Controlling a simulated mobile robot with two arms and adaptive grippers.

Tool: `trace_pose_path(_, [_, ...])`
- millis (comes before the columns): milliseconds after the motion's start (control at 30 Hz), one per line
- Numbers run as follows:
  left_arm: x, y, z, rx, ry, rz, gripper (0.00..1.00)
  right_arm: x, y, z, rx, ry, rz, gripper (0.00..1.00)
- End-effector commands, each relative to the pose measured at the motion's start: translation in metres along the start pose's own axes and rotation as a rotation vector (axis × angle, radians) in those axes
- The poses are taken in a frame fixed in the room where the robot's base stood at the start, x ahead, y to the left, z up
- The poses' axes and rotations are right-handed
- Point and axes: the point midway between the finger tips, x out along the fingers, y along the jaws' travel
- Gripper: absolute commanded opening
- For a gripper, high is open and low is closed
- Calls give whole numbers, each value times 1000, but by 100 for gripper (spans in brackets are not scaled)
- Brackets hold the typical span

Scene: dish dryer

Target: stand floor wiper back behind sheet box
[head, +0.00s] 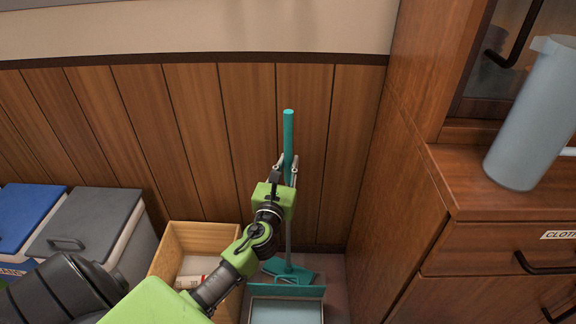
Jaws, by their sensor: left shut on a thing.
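The floor wiper has a teal handle (288,130), a thin grey pole and a flat teal head (287,270). It stands nearly upright in the gap between the wooden bin and the cabinet. My left gripper (286,170) is shut around the lower part of the teal handle. A low box with a teal back edge and pale top, which looks like the sheet box (286,311), sits at the bottom of the view. The wiper head shows just behind it. I cannot tell whether the head touches the floor. My right gripper is out of view.
A light wooden bin (200,232) with a white roll inside stands to the left, beside grey (88,215) and blue (28,212) lidded bins. A tall wooden cabinet (400,200) closes the right side, with a pale blue jug (528,120) on its ledge. The panelled wall is behind.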

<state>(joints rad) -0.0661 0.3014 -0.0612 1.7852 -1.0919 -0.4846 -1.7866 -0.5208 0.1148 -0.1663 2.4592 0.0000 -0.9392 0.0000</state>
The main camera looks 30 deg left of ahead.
Motion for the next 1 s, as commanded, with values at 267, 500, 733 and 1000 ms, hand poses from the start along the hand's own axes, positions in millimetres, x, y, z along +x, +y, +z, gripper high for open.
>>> trace_pose_path(267, [0,0,2,0,-4,0,0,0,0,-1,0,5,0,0])
trace_pose_path(500, [0,0,-2,0,0,0,31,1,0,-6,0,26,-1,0])
trace_pose_path(733, [0,0,-2,0,0,0,33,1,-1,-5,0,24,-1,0])
trace_pose_path(1000, [-6,0,-1,1,3,-1,33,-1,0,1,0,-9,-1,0])
